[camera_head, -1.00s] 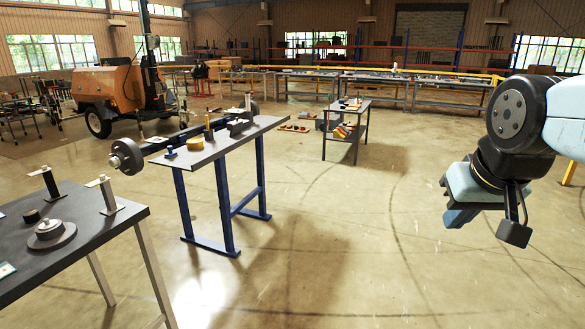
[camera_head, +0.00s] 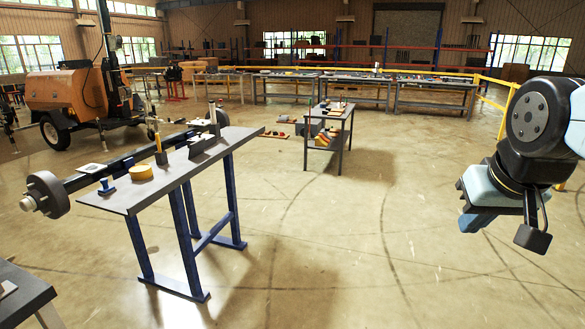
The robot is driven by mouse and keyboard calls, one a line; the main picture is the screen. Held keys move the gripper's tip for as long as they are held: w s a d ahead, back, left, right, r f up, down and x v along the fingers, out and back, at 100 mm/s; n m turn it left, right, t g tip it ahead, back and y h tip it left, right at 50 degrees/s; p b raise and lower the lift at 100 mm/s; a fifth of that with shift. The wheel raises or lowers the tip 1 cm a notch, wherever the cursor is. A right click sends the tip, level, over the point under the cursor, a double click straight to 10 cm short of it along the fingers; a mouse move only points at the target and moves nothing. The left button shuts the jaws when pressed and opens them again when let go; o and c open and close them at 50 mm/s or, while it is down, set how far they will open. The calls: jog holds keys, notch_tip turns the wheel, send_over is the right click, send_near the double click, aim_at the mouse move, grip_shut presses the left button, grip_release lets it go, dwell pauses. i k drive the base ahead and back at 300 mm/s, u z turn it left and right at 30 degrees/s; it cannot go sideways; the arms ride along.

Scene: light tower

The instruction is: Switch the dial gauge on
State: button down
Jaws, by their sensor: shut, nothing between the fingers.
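I cannot make out a dial gauge in this view; it may be too small to tell or out of sight. The closest worktable ahead (camera_head: 128,203) has a dark top and blue legs. On it are a blue item (camera_head: 106,187), a yellow roll (camera_head: 141,172), a dark holder with a yellow upright (camera_head: 160,156) and a grey angled block (camera_head: 203,143).
A grey table corner (camera_head: 22,296) juts in at lower left. An axle with a round hub (camera_head: 44,194) lies behind the worktable. An orange light tower trailer (camera_head: 68,92) is at far left.

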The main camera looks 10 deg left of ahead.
aim_at(178, 122)
jog(key=z, duration=0.1)
jog(key=i, duration=5.5)
jog(key=u, duration=0.5)
jog(key=i, duration=1.15)
jog(key=u, duration=1.1)
jog(key=i, duration=0.8)
jog(key=u, duration=1.15)
jog(key=i, duration=1.05)
jog(key=u, duration=0.55)
